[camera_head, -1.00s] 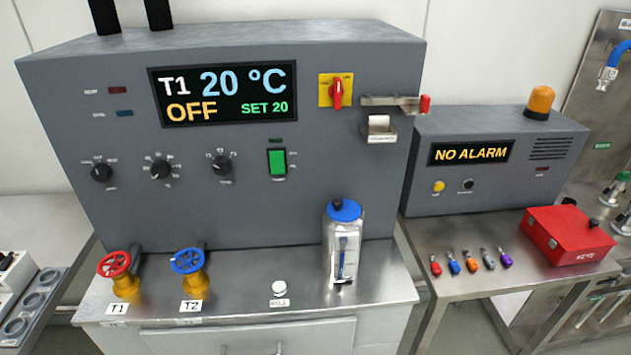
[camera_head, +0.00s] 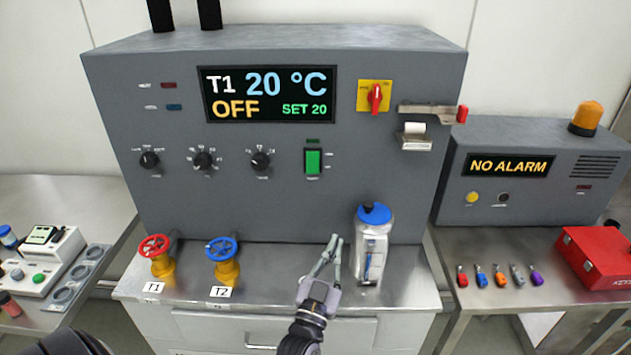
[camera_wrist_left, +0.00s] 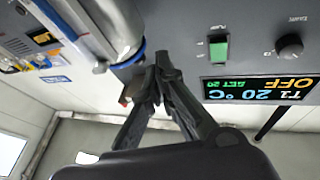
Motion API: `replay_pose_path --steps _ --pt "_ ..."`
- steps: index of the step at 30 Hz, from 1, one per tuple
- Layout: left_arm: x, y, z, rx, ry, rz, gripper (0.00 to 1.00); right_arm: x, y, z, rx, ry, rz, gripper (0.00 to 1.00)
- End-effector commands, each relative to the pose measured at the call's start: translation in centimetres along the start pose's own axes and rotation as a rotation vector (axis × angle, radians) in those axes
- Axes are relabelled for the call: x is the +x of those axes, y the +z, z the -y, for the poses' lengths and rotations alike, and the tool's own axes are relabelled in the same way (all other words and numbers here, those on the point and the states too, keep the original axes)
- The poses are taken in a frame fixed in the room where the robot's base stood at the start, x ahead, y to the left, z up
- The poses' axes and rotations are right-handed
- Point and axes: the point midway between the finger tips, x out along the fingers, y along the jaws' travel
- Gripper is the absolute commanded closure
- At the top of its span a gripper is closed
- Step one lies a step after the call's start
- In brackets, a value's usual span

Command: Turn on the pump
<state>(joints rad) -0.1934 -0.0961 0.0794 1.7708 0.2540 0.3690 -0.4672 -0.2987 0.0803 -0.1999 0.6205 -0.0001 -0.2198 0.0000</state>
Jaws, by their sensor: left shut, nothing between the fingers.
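A green rocker switch (camera_head: 313,161) sits in a black frame on the front of the grey control cabinet, right of the three black knobs; its small label is too blurred to read. The switch also shows in the left wrist view (camera_wrist_left: 218,48), where the picture is upside down. My left gripper (camera_head: 335,241) is shut and empty in front of the cabinet, below the switch and just left of the clear vessel. Its fingertips (camera_wrist_left: 160,75) meet in the left wrist view, apart from the switch. The cabinet display (camera_head: 269,94) reads T1 20 °C, OFF, SET 20. My right gripper is not in view.
The clear vessel with a blue lid (camera_head: 372,245) stands close to the left gripper's right. Red (camera_head: 154,246) and blue (camera_head: 221,249) valve wheels stand to its left. A red rotary switch (camera_head: 375,97) and a bracket (camera_head: 432,112) are higher up. An alarm box (camera_head: 520,190) stands right.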

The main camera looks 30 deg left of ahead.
Motion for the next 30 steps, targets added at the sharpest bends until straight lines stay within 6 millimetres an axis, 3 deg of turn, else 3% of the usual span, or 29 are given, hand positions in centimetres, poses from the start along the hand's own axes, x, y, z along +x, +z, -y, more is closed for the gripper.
replay_pose_path --steps 3,10,23,30 --pt "0.4 -1.7 2.1 0.015 -0.124 -0.130 1.00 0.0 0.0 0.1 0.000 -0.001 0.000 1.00" --pt "-0.1 -3.6 4.6 0.043 -0.279 -0.272 1.00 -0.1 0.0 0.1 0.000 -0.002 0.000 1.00" --pt "-0.3 -4.0 5.0 0.049 -0.306 -0.297 1.00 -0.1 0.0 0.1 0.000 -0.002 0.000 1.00" --pt "1.7 -4.9 5.7 0.048 -0.306 -0.300 1.00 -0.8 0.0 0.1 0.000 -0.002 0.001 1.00"
